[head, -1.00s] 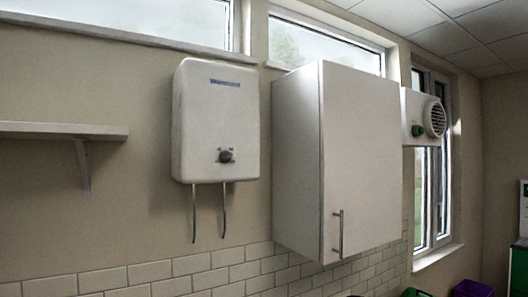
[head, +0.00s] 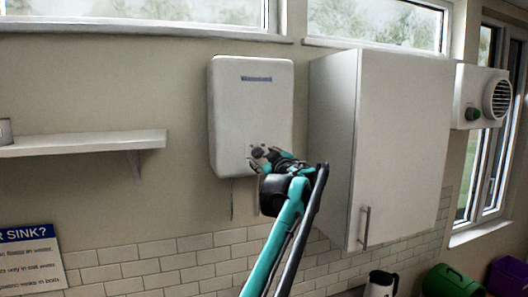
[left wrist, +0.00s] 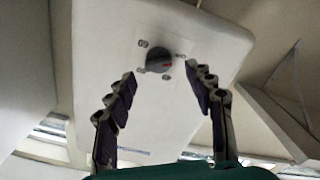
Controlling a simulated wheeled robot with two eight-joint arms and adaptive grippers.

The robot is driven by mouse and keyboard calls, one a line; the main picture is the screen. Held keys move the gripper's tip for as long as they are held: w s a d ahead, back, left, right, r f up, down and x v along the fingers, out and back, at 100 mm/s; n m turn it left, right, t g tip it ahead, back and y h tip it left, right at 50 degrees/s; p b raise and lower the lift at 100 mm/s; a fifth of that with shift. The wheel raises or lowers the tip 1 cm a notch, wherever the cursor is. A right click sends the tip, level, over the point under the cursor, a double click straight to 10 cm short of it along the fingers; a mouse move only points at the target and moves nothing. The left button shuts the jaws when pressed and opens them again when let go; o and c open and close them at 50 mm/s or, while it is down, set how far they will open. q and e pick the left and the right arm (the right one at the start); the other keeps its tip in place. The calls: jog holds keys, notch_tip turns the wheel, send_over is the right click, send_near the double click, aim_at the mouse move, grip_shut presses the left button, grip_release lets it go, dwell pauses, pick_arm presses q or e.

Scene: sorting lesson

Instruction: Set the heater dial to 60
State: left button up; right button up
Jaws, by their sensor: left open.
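The white wall heater (head: 250,95) hangs left of the cupboard in the head view. Its round grey dial (left wrist: 159,60) shows in the left wrist view, with a red mark on its right side and small markings around it. That view shows the heater (left wrist: 215,45) upside down, with its brand lettering low. My left gripper (head: 262,158) is in front of the heater's lower part and partly hides the dial area in the head view. In the left wrist view its two fingers (left wrist: 161,76) are apart, with the dial just beyond and between the tips. I cannot see contact.
A white cupboard (head: 400,150) is close to the right of the heater. A shelf (head: 85,143) juts out on the left. A fan unit (head: 482,97) with a green knob is far right. A kettle (head: 381,284) and a green bin (head: 450,281) are low right.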

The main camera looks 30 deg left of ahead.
aim_at(260, 154)
pick_arm(q)
jog(key=x, duration=0.3)
jog(key=shift+w+a+p, duration=0.15)
jog(key=shift+w+p, duration=0.2)
jog(key=shift+w+a, duration=0.1)
jog(key=shift+a, duration=0.15)
jog(key=shift+d, duration=0.1)
jog(key=c, duration=1.1)
